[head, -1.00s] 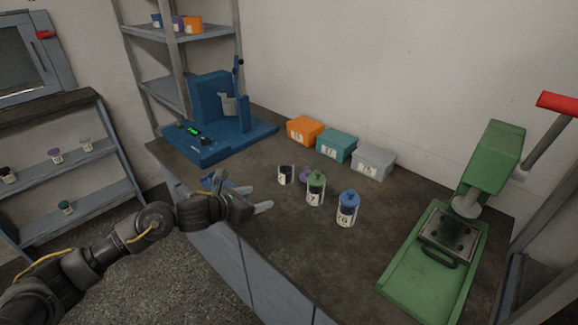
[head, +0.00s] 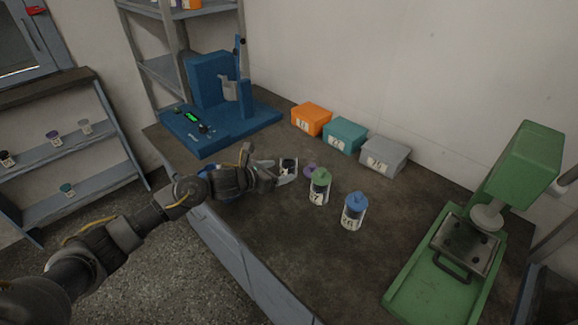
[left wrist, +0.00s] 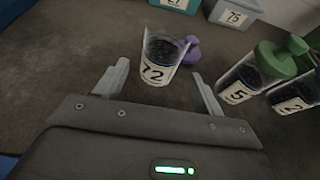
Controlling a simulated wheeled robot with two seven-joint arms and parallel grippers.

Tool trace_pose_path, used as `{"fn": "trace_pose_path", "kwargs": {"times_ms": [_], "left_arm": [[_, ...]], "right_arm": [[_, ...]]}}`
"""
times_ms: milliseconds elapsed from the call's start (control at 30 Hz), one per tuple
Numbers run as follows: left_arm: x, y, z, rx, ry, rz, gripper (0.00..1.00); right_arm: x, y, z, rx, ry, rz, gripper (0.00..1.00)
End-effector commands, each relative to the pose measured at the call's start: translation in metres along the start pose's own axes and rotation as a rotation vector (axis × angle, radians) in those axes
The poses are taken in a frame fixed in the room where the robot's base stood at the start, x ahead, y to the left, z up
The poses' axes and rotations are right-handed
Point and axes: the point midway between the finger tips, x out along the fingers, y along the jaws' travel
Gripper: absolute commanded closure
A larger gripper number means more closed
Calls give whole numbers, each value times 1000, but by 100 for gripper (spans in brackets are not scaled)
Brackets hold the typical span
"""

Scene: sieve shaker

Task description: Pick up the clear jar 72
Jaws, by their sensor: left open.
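The clear jar 72 (left wrist: 160,62) stands upright on the dark bench top, open at the top, with dark grains inside and a white label. In the head view the jar (head: 288,167) is at the tip of my left gripper (head: 274,168), which partly hides it. My left gripper (left wrist: 158,88) is open in the left wrist view, its two fingers apart with the jar a little beyond and between them. A purple lid (left wrist: 193,47) lies on the bench right beside the jar. My right gripper is not in view.
A green-lidded jar (head: 319,187) and a blue-lidded jar (head: 353,211) stand close to the right. Orange (head: 311,119), teal (head: 345,136) and grey (head: 384,156) boxes line the wall. A blue machine (head: 213,105) stands at the left, a green press (head: 470,235) at the right.

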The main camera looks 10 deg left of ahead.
Motion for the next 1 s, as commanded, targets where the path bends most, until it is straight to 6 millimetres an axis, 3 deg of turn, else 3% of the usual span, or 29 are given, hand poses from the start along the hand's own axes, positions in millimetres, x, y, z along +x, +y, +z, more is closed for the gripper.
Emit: {"fn": "trace_pose_path", "kwargs": {"times_ms": [233,600,867,1000], "left_arm": [[7,1,0,-1,0,2,31],[51,1,-3,-2,0,3,31],[54,1,-4,0,0,3,31],[54,1,-4,0,0,3,47]], "right_arm": [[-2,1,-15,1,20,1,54],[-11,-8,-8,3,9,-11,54],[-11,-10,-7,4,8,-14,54],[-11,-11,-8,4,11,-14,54]]}}
